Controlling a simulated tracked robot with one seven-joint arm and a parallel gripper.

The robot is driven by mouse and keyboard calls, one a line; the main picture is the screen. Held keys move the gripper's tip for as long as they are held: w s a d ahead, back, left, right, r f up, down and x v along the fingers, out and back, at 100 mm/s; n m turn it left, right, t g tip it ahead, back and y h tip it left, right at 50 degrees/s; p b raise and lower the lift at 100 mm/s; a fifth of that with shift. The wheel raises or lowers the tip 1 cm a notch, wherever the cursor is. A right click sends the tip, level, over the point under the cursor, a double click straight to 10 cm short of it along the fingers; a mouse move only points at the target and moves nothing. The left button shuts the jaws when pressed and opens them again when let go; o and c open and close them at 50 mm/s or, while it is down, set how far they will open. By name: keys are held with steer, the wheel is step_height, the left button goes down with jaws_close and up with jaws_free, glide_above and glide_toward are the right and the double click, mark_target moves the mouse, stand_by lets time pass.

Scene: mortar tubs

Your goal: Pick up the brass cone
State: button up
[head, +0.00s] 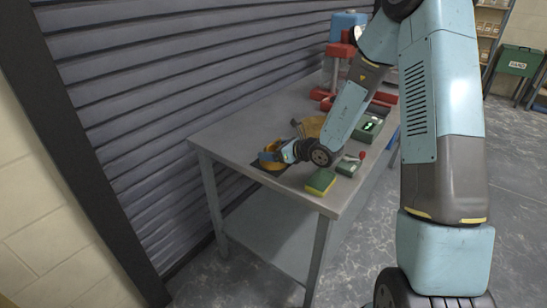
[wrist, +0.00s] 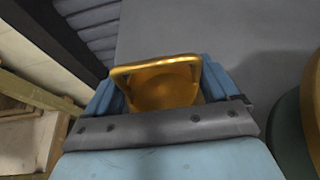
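The brass cone (wrist: 160,88) shows in the wrist view as a shiny gold rounded body with a squared gold rim, between the two light-blue fingers of my gripper (wrist: 160,85). It fills the gap, and the fingers appear to press on it from both sides. Its lower part is hidden by the gripper's grey crossbar. In the head view my gripper (head: 272,157) is low over the near left end of the grey table (head: 225,140), with gold showing at the fingers. I cannot tell whether the cone touches the table.
A green-and-yellow sponge-like block (head: 320,181) lies at the table's front edge. A green box with a lit display (head: 368,126) and red items (head: 342,50) stand farther back. A ribbed grey shutter (head: 180,90) rises along the table's left side.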

steer(key=c, duration=0.6)
